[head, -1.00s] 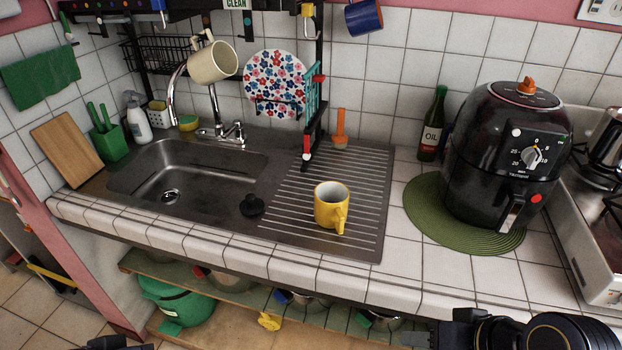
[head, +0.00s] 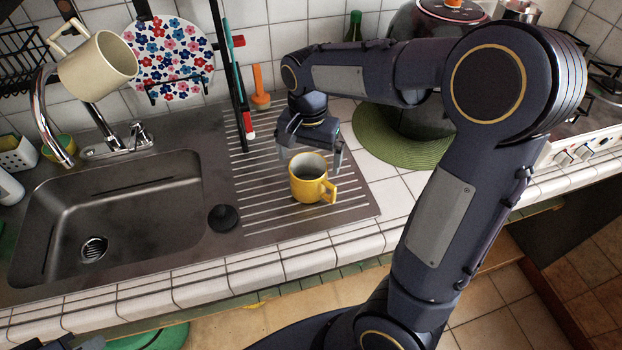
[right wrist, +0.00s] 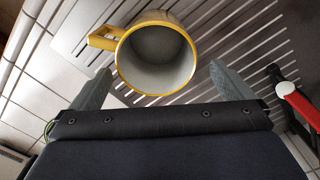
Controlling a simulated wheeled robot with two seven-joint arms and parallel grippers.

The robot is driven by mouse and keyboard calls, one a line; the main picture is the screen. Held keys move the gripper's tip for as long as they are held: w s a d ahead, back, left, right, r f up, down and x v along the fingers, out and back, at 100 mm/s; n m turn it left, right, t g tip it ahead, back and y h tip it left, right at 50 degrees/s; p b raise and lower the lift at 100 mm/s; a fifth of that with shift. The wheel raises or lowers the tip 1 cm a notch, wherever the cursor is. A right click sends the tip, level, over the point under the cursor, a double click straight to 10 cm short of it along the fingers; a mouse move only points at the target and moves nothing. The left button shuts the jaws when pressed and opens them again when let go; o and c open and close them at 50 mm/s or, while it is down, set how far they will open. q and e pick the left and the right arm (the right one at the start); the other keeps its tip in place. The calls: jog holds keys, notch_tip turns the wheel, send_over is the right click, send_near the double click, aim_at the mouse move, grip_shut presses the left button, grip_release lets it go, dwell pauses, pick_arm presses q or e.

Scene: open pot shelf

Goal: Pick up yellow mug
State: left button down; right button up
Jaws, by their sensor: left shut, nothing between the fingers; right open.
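The yellow mug (head: 306,187) stands upright on the ribbed drainboard (head: 262,222), its handle to the right in the head view. My right gripper (head: 311,158) is open and empty, pointing down just behind and above the mug. In the right wrist view, the mug (right wrist: 157,58) sits between and ahead of the open fingers (right wrist: 160,75), its grey inside facing the camera and its handle to the left. Neither finger visibly touches it. Part of my left gripper (head: 70,343) shows at the bottom left edge, shut and mostly cut off.
A black plug (head: 223,218) lies left of the mug, beside the sink (head: 110,225). A cream mug (head: 98,66) hangs upper left. The air fryer (head: 405,40) on a green mat (head: 375,140) is partly hidden by my arm.

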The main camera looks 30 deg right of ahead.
aim_at(309, 179)
jog(key=f, duration=0.3)
jog(key=s+f, duration=0.1)
jog(key=f, duration=0.1)
jog(key=shift+a+f, duration=0.3)
jog(key=shift+a, duration=0.05)
jog(key=shift+f, duration=0.45)
jog(key=c, duration=1.2)
